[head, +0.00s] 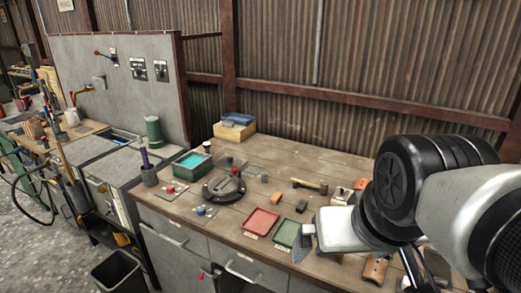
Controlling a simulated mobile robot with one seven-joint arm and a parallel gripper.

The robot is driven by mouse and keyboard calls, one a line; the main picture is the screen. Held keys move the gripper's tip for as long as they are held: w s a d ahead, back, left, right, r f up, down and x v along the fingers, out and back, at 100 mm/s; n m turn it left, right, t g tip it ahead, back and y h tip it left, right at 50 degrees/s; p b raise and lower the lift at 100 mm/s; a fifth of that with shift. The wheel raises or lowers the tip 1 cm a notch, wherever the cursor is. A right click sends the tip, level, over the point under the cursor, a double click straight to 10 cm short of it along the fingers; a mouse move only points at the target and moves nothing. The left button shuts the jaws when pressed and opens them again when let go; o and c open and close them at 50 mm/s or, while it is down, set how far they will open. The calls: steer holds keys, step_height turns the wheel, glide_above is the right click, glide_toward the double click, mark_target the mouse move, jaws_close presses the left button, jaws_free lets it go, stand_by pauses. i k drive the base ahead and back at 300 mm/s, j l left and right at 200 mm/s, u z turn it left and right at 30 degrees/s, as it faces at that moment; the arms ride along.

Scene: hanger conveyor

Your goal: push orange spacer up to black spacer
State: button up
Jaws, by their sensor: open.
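A small orange block (276,198), which looks like the orange spacer, lies on the wooden workbench behind the red tray. A small dark block (301,206), which looks like the black spacer, lies a short way to its right, with a gap of bare wood between them. My gripper (303,244) is at the near side of the bench, in front of both blocks and over the right part of the green tray. It is open. Its fingers are small and seen from the side, and I see nothing held in it.
A red tray (262,222) and a green tray (285,234) lie near the front edge. A hammer (311,185) lies behind the blocks. A round dark fixture (224,188) stands to the left. My arm covers the bench's right side. The back middle of the bench is mostly clear.

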mark_target(278, 196)
steer(key=i+j+z, duration=0.2)
steer(key=j, duration=0.2)
steer(key=i+j+z, duration=0.2)
steer(key=j, duration=0.25)
steer(key=j+z, duration=0.2)
steer(key=j, duration=0.25)
steer(key=i+j+z, duration=0.2)
steer(key=j, duration=0.25)
steer(key=j+z, duration=0.2)
steer(key=j, duration=0.3)
